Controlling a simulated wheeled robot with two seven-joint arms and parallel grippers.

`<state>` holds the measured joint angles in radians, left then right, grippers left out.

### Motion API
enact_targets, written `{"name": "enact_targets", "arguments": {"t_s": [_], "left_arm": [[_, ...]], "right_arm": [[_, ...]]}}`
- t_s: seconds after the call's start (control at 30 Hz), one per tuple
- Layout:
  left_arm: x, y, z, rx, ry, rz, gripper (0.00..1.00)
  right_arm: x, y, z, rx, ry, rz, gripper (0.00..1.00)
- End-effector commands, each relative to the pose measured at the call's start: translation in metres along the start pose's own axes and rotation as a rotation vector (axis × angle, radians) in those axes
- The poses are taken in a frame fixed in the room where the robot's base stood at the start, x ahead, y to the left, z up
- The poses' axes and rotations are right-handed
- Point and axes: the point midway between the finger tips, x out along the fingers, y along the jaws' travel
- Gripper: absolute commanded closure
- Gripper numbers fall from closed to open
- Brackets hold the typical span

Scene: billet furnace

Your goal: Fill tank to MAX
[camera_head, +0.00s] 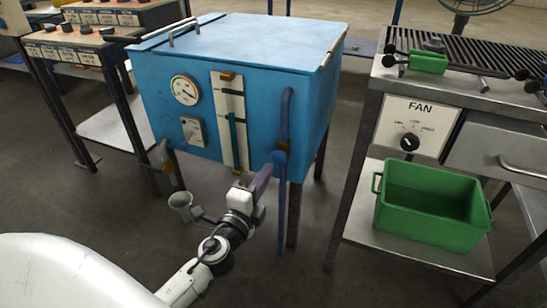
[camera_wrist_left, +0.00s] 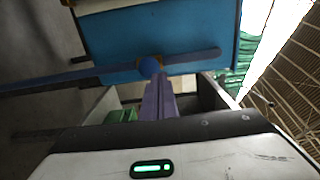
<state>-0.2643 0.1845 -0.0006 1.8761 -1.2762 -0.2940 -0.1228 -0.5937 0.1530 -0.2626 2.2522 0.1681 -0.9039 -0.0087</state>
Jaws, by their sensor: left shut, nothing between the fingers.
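The blue tank (camera_head: 190,140) stands on dark legs with its lid shut. On its front is a white level gauge (camera_head: 241,150) with a green column whose top stands below the upper black mark. The hub also shows in the wrist view (camera_wrist_left: 150,67), with a bar reaching right. My left gripper (camera_head: 265,174) is shut and empty, its purple fingers (camera_wrist_left: 158,98) close to the hub; contact cannot be told. My right gripper is not in view.
A round dial (camera_head: 185,90) and a grey switch box (camera_head: 193,131) are on the tank front.

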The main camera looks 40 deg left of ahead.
Motion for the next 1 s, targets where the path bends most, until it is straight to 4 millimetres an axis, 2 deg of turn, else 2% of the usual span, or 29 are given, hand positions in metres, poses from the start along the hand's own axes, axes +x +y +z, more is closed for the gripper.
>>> {"name": "enact_targets", "arguments": {"t_s": [0.1,0.3,0.47,0.8,1.0], "left_arm": [[0.024,-0.001,0.0,0.002,0.001,-0.002,1.0],[0.049,0.0,0.0,0.0,0.0,0.0,1.0],[0.056,0.001,0.0,0.0,0.0,0.001,1.0],[0.057,0.001,0.0,-0.001,0.0,0.001,1.0],[0.075,0.001,0.0,-0.002,0.0,-0.001,1.0]], "right_arm": [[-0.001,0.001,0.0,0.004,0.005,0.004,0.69],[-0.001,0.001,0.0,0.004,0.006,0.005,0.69],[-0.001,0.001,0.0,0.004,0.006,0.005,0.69],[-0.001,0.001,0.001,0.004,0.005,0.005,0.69],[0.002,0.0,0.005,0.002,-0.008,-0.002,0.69]]}}
